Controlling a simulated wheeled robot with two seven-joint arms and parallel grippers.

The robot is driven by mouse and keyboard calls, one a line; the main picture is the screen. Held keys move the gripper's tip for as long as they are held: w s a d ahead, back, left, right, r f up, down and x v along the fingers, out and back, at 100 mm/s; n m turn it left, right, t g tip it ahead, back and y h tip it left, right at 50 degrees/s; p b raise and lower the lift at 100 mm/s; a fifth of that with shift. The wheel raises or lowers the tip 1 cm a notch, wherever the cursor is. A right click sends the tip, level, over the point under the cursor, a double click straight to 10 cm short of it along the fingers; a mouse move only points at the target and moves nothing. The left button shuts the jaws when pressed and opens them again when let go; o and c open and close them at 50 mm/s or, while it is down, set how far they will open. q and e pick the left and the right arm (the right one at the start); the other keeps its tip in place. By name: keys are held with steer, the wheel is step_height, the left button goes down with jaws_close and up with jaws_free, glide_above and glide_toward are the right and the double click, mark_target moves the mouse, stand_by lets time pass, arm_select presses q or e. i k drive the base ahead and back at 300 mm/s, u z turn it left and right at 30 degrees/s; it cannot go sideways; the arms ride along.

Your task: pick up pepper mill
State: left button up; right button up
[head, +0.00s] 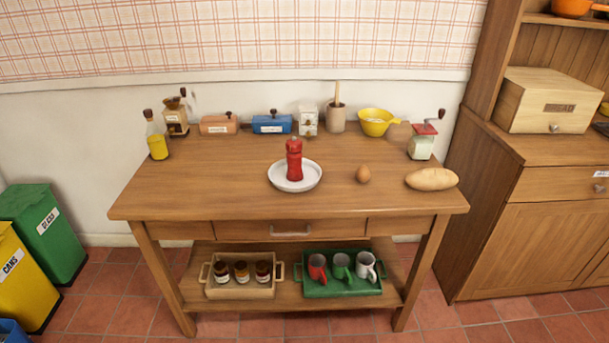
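A red pepper mill (294,160) stands upright on a white plate (313,179) near the middle of the wooden table (220,183). Nothing hides it from the front. Neither of my grippers shows in the head view.
An oil bottle (157,141), blue box (272,124), yellow bowl (375,122) and hand grinder (422,142) stand behind. A cabinet (545,200) is at right. The table's front left is clear.

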mark_target(294, 173)
steer(key=z, duration=0.7)
steer(key=i, duration=0.65)
steer(key=u, duration=1.7)
